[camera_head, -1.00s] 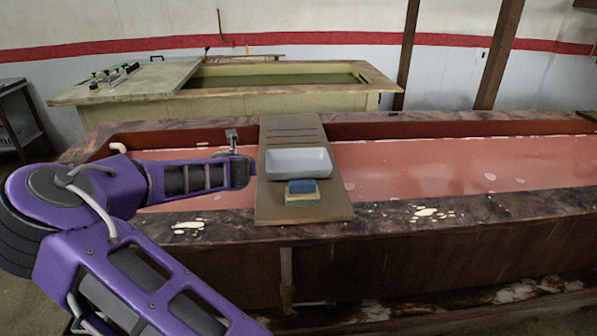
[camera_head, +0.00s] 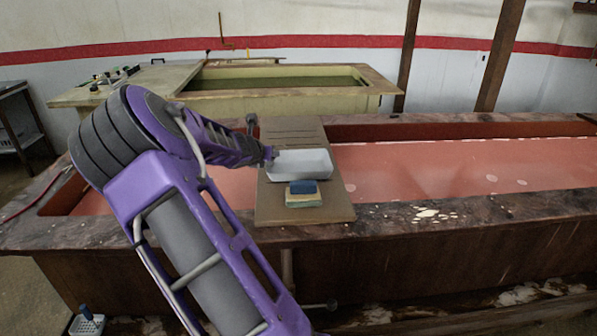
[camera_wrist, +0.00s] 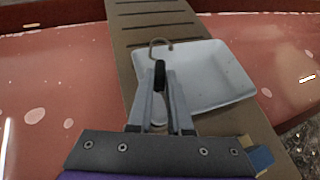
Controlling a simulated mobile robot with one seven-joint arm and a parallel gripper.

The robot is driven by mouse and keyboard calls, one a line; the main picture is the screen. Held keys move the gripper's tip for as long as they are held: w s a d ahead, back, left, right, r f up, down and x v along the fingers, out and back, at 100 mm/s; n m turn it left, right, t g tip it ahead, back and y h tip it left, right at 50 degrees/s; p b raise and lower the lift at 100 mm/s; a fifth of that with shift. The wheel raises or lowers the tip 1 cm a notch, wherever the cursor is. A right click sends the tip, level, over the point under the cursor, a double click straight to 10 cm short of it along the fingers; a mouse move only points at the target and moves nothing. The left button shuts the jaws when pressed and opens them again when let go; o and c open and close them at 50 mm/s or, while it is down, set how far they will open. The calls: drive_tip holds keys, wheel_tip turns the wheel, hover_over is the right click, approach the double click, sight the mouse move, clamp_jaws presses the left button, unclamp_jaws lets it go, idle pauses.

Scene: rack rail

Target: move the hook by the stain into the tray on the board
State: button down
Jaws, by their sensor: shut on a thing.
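My gripper (camera_wrist: 161,88) is shut on a hook (camera_wrist: 153,46) with a thin bent metal end and a dark handle between the fingertips. The hook's bend points up and away in the wrist view, over the left part of the tray. The tray (camera_wrist: 218,75) is pale grey, shallow and empty where I see it. The tray also shows in the head view (camera_head: 318,168), lying on the brown board (camera_head: 285,214). My arm's end is beside the tray's left edge there, and the hook cannot be made out. A pale stain (camera_head: 432,213) marks the trough's front rim.
A blue block (camera_head: 303,187) sits on a yellowish sponge (camera_head: 304,200) in front of the tray. The board bridges a long trough of reddish liquid (camera_head: 430,170). A second, greenish vat (camera_head: 275,82) stands behind. The board's slotted far end (camera_head: 293,130) is clear.

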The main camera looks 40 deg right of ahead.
drive_tip(key=s+d+r+m+g+h, duration=0.2)
drive_tip(key=d+r+m+g, duration=0.15)
drive_tip(key=d, duration=0.25)
drive_tip(key=g+b, duration=0.2)
drive_tip(key=b, duration=0.5)
approach(294, 167)
drive_tip(key=d, duration=0.1)
drive_tip(key=d+f, duration=0.1)
drive_tip(key=d+f+m, duration=0.1)
drive_tip(key=shift+w+d+t, duration=0.1)
drive_tip(key=shift+d+t, duration=0.1)
drive_tip(key=shift+t, duration=0.05)
drive_tip(key=shift+f, duration=0.15)
drive_tip(key=c, duration=1.1)
unclamp_jaws()
